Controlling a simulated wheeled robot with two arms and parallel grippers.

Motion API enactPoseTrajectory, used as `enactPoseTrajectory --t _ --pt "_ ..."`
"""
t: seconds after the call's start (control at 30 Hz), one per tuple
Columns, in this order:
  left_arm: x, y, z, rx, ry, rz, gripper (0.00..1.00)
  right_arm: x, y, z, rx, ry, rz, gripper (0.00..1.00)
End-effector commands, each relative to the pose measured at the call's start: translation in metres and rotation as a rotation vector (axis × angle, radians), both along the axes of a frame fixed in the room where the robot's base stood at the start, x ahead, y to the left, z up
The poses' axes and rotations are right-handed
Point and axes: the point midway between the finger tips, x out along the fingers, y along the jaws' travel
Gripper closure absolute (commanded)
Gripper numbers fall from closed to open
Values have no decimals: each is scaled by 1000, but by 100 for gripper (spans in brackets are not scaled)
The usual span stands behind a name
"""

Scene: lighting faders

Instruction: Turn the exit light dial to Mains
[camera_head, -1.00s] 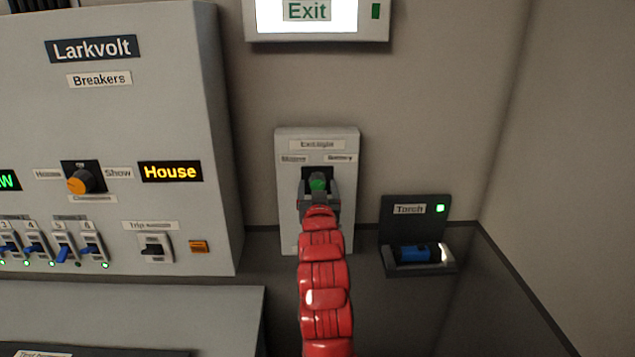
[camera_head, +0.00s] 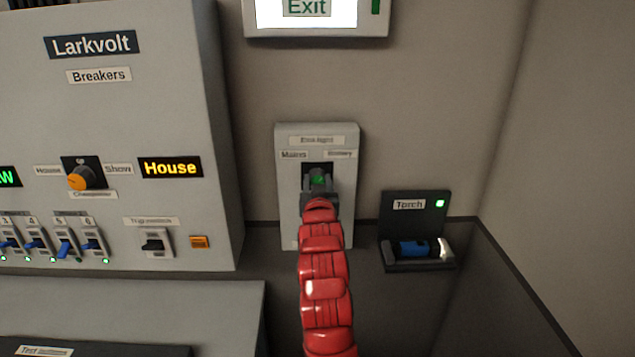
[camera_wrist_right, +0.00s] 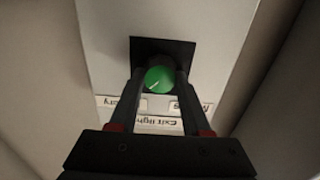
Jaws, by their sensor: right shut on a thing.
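The exit light dial (camera_head: 318,180) is a green round knob on a dark square plate in a pale wall box (camera_head: 288,215). Its labels read Mains (camera_head: 294,155) at upper left and Battery (camera_head: 339,154) at upper right. In the right wrist view the dial (camera_wrist_right: 159,79) shows a white mark at its lower left, on the side of the label ending in "ery". My right gripper (camera_head: 319,183) is shut on the dial, one finger on each side. The fingers also show in the wrist view (camera_wrist_right: 160,84). My left gripper is out of view.
The Larkvolt breaker panel (camera_head: 130,120) stands to the left with switches and an orange-capped knob (camera_head: 80,180). A lit Exit sign (camera_head: 315,18) hangs above. A blue torch (camera_head: 415,249) sits in a dark holder at right. Bare wall lies between them.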

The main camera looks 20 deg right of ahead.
Motion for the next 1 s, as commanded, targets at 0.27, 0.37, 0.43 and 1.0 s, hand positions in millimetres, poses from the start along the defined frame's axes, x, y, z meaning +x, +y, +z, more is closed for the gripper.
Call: enactPoseTrajectory --t 0.27,0.37,0.43,1.0 --pt "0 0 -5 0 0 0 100 0 1 -1 -55 15 1 100" --pt "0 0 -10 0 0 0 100 0 1 -1 -109 28 -1 100" --pt "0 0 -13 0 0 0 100 0 1 -1 -155 40 0 100" --pt "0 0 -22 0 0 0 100 1 3 0 -664 190 -1 100"
